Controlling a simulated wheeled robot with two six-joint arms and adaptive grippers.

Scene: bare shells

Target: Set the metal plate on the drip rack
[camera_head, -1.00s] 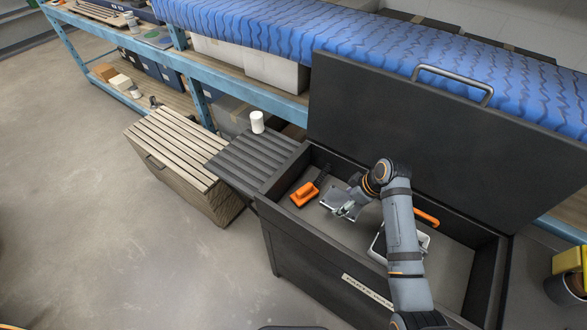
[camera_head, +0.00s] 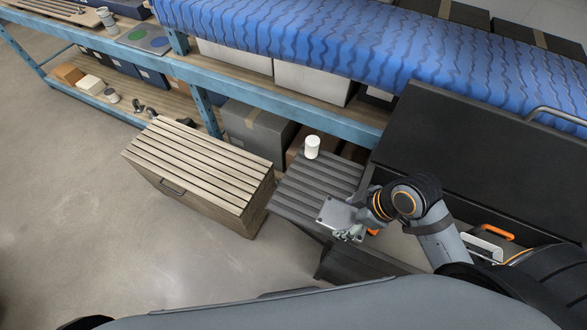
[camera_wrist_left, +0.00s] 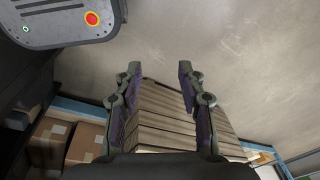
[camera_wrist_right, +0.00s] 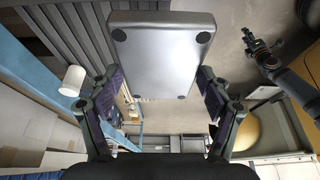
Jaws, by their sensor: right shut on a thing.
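The metal plate (camera_head: 338,213) is a silver rectangle with dark round spots at its corners. My right gripper (camera_wrist_right: 157,88) is shut on it, with a finger at each side, and the plate (camera_wrist_right: 160,55) reaches out beyond the fingers. In the head view it overlaps the right edge of the dark slatted rack (camera_head: 290,195), which seems to be the drip rack; the height between them is hard to tell. The rack's slats show behind the plate in the right wrist view (camera_wrist_right: 75,35). My left gripper (camera_wrist_left: 159,75) is open and empty.
A white cup-like container (camera_head: 312,147) stands at the rack's back. A wooden slatted chest (camera_head: 200,175) is left of the rack. The open dark box (camera_head: 350,262) to the right holds orange-handled things; its lid (camera_head: 470,150) stands up behind. Most of the rack top is bare.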

